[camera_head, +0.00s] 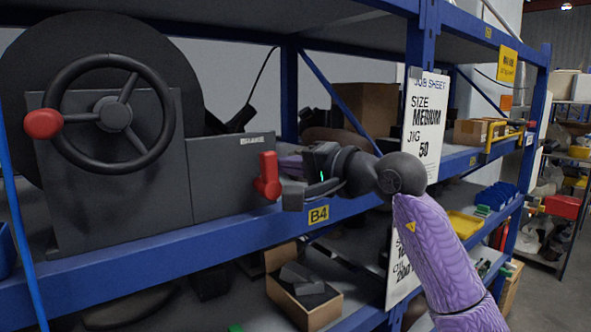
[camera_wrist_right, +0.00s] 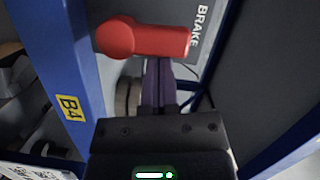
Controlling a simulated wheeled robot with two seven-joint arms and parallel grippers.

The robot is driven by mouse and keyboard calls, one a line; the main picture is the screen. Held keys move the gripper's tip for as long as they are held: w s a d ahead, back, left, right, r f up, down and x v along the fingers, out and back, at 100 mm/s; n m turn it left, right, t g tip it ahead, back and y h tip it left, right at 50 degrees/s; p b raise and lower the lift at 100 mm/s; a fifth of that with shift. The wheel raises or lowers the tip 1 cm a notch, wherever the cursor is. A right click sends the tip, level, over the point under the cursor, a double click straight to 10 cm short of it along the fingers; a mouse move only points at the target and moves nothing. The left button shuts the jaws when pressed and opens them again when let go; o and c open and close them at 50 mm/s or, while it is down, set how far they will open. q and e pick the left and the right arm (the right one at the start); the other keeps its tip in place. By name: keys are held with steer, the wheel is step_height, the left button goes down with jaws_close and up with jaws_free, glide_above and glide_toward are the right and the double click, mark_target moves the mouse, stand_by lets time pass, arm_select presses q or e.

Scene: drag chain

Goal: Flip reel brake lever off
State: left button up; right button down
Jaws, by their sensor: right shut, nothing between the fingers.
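The red brake lever (camera_head: 268,172) is on the right end of a dark grey box beside the reel, with its thick knob end low. In the right wrist view the lever (camera_wrist_right: 150,40) lies across the top, near the white BRAKE lettering (camera_wrist_right: 201,25). My right gripper (camera_head: 283,163) is just right of the lever. Its purple fingers (camera_wrist_right: 158,64) are together and empty, with the tips close to the lever's side. I cannot tell whether they touch it. The lever partly hides the fingertips in the head view. My left gripper is not in view.
The reel's black handwheel (camera_head: 113,114) with a red knob (camera_head: 43,124) stands left on the blue-edged shelf (camera_head: 180,245). A blue upright (camera_head: 420,40) and a job sheet (camera_head: 425,115) are to the right. An open cardboard box (camera_head: 305,308) sits below.

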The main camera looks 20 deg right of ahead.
mark_target(267, 166)
steer(key=shift+s+a+r+n+g+h, duration=0.15)
steer(key=shift+a+n, duration=0.15)
steer(key=shift+n, duration=0.45)
steer(key=shift+s+a+r+n+g+h, duration=0.1)
steer(key=shift+a+n+h, duration=0.2)
steer(key=shift+n, duration=0.4)
steer(key=shift+s+a+r+n+g+h, duration=0.15)
steer(key=shift+a+n, duration=0.2)
steer(key=shift+n, duration=0.4)
steer(key=n, duration=0.1)
steer(key=a+n, duration=0.1)
steer(key=n, duration=0.1)
steer(key=shift+s+a+f+h, duration=0.15)
steer(key=shift+s+h, duration=0.05)
steer(key=shift+h, duration=0.2)
steer(key=shift+s+a+f+n+h+b, duration=0.2)
steer(key=shift+a+n+h+b, duration=0.25)
steer(key=shift+n, duration=0.55)
steer(key=shift+s+a+f+n+h+b, duration=0.15)
steer(key=shift+a+n+h+b, duration=0.15)
steer(key=shift+n, duration=0.25)
steer(key=shift+a+f+n+h+b, duration=0.15)
steer(key=shift+n+h+b, duration=0.1)
steer(key=shift+n, duration=0.3)
steer(key=shift+a+f, duration=0.15)
steer(key=shift+a, duration=0.05)
steer(key=shift+b, duration=0.35)
